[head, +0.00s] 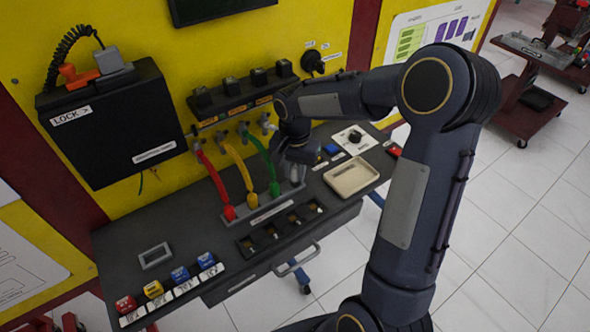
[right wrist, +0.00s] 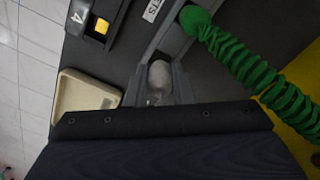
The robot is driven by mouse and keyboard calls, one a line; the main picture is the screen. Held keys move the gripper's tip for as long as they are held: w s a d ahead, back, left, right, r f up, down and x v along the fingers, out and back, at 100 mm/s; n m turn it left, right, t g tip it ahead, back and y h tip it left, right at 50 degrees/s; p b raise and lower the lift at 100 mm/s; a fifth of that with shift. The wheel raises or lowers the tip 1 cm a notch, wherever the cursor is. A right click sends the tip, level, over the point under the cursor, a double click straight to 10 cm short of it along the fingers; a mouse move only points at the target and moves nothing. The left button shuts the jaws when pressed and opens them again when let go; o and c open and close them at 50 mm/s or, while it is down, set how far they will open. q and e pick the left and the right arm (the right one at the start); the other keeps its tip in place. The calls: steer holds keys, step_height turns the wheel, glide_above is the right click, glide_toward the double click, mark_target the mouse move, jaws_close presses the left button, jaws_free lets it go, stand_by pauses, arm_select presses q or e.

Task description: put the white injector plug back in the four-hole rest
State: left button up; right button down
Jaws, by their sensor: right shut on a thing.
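The grey four-hole rest (head: 270,208) stands on the dark bench in the head view. The red plug (head: 229,212), yellow plug (head: 251,200) and green plug (head: 274,188) stand in it. My right gripper (head: 298,174) is at the rest's right end, largely hidden by my own arm. In the right wrist view, my right gripper (right wrist: 157,88) is shut on the white injector plug (right wrist: 159,74). The plug lies in line with the rest (right wrist: 174,42), beside the green plug (right wrist: 195,20). I cannot tell whether its tip is in the hole. My left gripper is not in view.
A beige tray (head: 352,177) lies right of the rest. A row of dark slots (head: 281,230) is in front. A black LOCK box (head: 111,121) hangs at left. Coloured blocks (head: 154,290) line the front left edge. The bench middle (head: 190,235) is free.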

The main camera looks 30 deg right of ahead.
steer(key=shift+f+b, duration=0.75)
steer(key=shift+f, duration=0.1)
stand_by(0.7)
steer(key=c, duration=1.5)
jaws_free()
steer(key=shift+r+p, duration=2.1)
steer(key=shift+r, duration=0.7)
steer(key=shift+r+p, duration=0.75)
steer(key=shift+r, duration=0.25)
steer(key=o, duration=0.6)
